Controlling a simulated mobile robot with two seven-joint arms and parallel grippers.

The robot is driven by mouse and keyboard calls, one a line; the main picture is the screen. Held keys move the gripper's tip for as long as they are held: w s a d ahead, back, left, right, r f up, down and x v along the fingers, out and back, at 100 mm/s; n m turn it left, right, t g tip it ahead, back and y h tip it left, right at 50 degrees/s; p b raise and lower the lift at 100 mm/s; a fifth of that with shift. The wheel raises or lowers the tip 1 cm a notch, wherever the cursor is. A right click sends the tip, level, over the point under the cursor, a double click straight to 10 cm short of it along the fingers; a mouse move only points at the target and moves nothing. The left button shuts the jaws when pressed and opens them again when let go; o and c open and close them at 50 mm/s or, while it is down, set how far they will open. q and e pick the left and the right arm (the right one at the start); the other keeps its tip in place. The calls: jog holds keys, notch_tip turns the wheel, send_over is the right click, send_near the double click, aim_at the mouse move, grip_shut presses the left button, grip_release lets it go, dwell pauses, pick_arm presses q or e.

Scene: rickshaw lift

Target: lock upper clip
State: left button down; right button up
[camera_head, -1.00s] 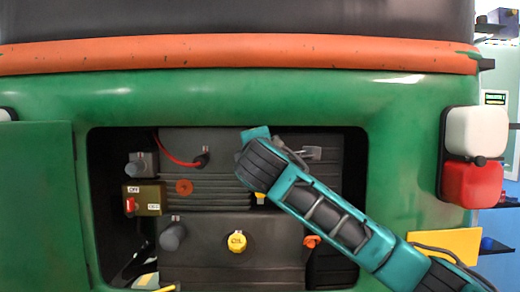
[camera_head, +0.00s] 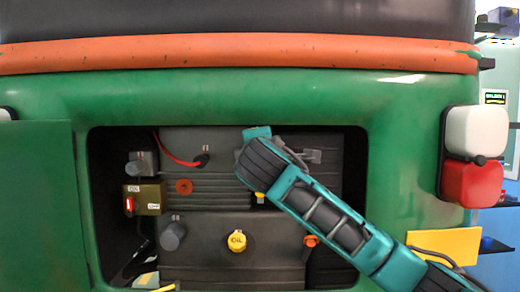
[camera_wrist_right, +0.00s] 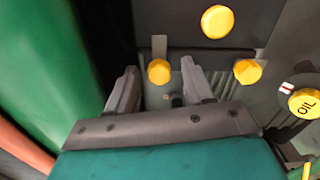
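My right gripper (camera_wrist_right: 160,82) is open in the right wrist view, its two grey fingers apart. A yellow knob (camera_wrist_right: 159,71) and an upright grey metal strip (camera_wrist_right: 158,46) show between and just beyond the fingertips; I cannot tell whether they touch. In the head view my right arm comes from the lower right into the engine bay, and its wrist hides the fingers. A grey metal bracket (camera_head: 313,155), possibly the upper clip, shows just right of the wrist. Which part is the upper clip is not certain. My left gripper is not in view.
The open bay has a green body frame (camera_head: 230,100) around it. Inside are a switch box (camera_head: 148,199) with a lit red switch, a yellow OIL cap (camera_head: 237,241) and a red cable (camera_head: 175,152). A green panel (camera_head: 40,205) stands at left.

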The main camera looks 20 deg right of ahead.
jog(key=v, duration=1.3)
